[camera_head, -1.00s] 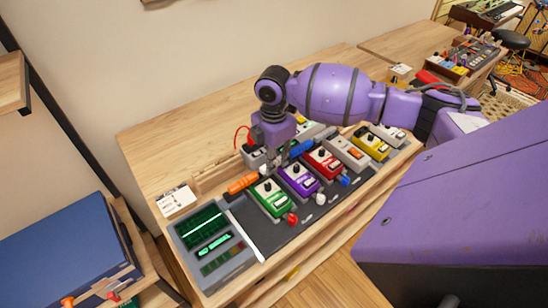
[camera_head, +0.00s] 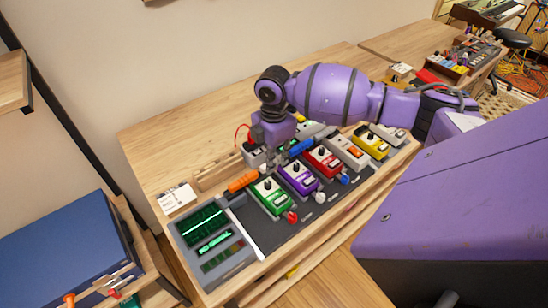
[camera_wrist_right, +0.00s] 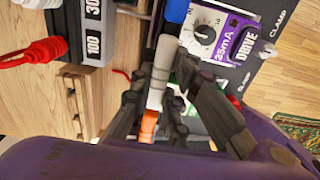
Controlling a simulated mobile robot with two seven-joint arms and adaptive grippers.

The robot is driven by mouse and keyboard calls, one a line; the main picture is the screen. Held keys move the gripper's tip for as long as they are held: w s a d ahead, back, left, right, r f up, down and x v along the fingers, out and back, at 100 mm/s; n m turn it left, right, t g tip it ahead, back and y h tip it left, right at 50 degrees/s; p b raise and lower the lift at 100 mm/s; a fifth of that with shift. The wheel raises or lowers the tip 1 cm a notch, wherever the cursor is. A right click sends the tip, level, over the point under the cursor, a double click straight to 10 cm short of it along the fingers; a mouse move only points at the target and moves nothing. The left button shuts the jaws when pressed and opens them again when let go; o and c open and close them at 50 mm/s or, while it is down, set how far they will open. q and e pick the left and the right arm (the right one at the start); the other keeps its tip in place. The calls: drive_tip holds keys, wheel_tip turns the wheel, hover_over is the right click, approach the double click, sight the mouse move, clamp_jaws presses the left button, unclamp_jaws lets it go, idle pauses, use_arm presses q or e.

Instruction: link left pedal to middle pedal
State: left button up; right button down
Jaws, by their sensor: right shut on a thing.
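The green pedal (camera_head: 271,196), at the left, and the purple pedal (camera_head: 299,178), in the middle, sit side by side on the dark board. The red pedal (camera_head: 324,162) is right of them. My right gripper (camera_head: 279,157) is low behind the purple pedal, and its fingers are partly hidden in the head view. In the right wrist view it is shut on a pale cylindrical plug (camera_wrist_right: 161,68). The purple pedal (camera_wrist_right: 210,30) is beside the fingers there, and a bit of the green pedal shows behind them. I cannot tell whether the plug touches a pedal. My left gripper is not in view.
An orange plug (camera_head: 243,181) lies behind the green pedal, and a blue plug (camera_head: 300,147) behind the red one. A screen unit (camera_head: 208,237) reading "NO SIGNAL" stands left of the board. Grey and yellow pedals (camera_head: 370,143) stand right. The desk's back left is clear.

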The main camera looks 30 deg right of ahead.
drive_tip(key=c, duration=1.2)
unclamp_jaws()
drive_tip(key=shift+r, duration=0.15)
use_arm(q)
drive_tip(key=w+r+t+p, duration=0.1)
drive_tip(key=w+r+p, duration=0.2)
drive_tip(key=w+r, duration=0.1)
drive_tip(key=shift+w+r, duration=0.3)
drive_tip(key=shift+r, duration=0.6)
use_arm(e)
drive_tip(key=shift+r, duration=3.4)
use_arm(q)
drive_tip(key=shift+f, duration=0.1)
